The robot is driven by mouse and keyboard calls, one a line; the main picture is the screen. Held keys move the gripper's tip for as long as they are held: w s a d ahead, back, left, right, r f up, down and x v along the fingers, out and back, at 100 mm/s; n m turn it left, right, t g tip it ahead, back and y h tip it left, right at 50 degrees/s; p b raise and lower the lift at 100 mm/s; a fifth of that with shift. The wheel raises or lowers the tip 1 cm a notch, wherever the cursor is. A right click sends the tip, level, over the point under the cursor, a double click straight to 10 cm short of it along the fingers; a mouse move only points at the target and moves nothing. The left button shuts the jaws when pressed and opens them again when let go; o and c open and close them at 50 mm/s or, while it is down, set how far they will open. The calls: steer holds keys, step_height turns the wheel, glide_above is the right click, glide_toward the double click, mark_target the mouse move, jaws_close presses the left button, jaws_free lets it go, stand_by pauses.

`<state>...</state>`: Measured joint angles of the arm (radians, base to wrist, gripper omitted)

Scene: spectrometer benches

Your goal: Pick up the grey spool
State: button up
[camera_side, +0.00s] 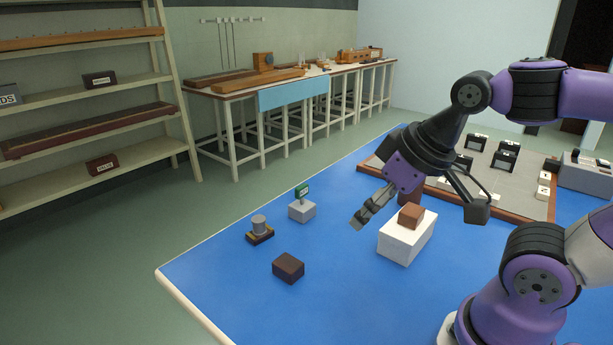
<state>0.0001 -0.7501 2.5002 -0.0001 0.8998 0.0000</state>
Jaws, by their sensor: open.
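The grey spool (259,224) appears as a small grey cylinder standing upright on a dark base with yellow edging (260,235), near the left side of the blue table. My gripper (418,213) is open, with its fingers spread wide and nothing seen between them. It is to the right of the spool and clearly apart from it, above the area of a white block (405,245). The spool is in full view.
A dark brown block (288,268) lies in front. A reddish-brown block (411,216) sits on the white block. A brown-edged board (532,208) with several small items lies behind. Blue tabletop is clear between.

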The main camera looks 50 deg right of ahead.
steer(key=shift+o, duration=0.2)
steer(key=n+g, duration=0.1)
glide_above(258, 218)
steer(key=s, duration=0.2)
step_height(258, 218, down, 9)
steer(key=x, duration=0.6)
steer(key=shift+s+f, duration=0.2)
steer(key=shift+f, duration=0.15)
jaws_close()
